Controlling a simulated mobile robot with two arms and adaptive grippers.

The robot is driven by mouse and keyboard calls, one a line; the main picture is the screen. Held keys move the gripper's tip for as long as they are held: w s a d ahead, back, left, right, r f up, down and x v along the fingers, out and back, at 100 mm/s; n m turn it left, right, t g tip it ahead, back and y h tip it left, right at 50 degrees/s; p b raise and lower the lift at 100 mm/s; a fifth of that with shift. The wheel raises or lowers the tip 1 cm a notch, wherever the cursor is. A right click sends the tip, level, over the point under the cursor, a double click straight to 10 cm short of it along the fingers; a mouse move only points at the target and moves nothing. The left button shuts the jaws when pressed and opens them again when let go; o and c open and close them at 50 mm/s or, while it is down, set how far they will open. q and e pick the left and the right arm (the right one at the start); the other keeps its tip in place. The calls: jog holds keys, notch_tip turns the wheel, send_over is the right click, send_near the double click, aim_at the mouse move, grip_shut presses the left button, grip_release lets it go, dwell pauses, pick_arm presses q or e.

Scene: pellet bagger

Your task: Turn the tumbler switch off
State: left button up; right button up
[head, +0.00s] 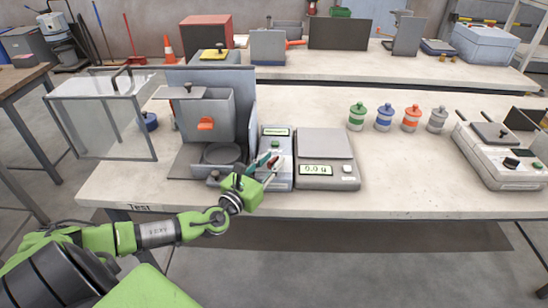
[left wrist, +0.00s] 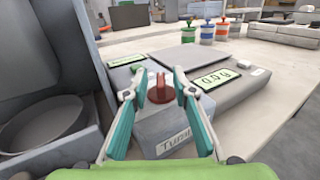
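The same box stands on the bench in the head view (head: 281,181), left of the scale. My left gripper (left wrist: 158,84) is open, its two teal fingers on either side of the knob, with gaps showing between fingertips and knob. In the head view, my left gripper (head: 264,163) reaches over the box and mostly hides the knob. My right gripper is in neither view.
A scale reading 0.0 g (head: 322,172) stands just right of the box. A grey bagger housing (head: 203,118) rises close on the left, with a clear guard frame (head: 103,117) beyond. Several coloured jars (head: 384,118) stand at right.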

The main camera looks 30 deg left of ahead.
pick_arm(q)
jog(key=shift+w, duration=0.8)
jog(key=shift+c, duration=0.4)
jog(key=c, duration=0.6)
grip_shut()
